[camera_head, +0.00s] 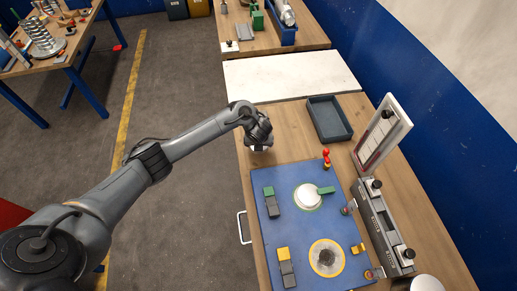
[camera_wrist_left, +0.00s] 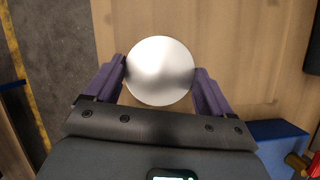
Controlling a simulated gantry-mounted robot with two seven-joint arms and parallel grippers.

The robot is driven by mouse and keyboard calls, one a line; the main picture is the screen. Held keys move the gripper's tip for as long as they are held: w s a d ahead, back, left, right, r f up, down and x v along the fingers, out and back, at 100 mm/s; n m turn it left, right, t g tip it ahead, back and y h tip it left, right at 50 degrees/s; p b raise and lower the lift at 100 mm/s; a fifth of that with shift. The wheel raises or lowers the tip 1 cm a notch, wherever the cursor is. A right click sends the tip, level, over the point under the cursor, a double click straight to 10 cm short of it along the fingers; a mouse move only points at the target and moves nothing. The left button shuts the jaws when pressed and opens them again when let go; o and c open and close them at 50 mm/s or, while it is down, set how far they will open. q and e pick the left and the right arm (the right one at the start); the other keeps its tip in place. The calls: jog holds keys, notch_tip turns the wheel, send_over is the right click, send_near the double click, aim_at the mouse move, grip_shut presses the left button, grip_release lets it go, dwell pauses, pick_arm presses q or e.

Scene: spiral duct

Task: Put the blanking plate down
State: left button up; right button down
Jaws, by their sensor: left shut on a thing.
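The blanking plate (camera_wrist_left: 160,71) is a round, pale metal disc in the left wrist view. My left gripper (camera_wrist_left: 160,77) is shut on it, with a purple finger on each side of its rim. In the head view my left gripper (camera_head: 259,146) is low over the left edge of the wooden bench, beyond the blue board, and mostly hides the plate. I cannot tell whether the plate touches the wood. My right gripper is not in view.
The blue board (camera_head: 290,232) holds a white disc (camera_head: 308,196) under a green clamp and a yellow-ringed opening (camera_head: 326,258). A grey tray (camera_head: 329,119) stands to the gripper's right. A red-topped item (camera_head: 326,158) stands behind the board. Bare wood (camera_head: 285,138) lies between.

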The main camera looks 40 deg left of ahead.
pick_arm(q)
jog(key=shift+f+b, duration=0.3)
jog(key=shift+f, duration=1.7)
jog(key=shift+f, duration=0.2)
jog(key=o, duration=1.1)
jog(key=shift+c, duration=0.2)
jog(key=shift+r, duration=0.15)
jog(key=shift+r, duration=0.2)
jog(key=p+v, duration=0.4)
jog(key=v, duration=0.7)
jog(key=shift+r+p, duration=0.35)
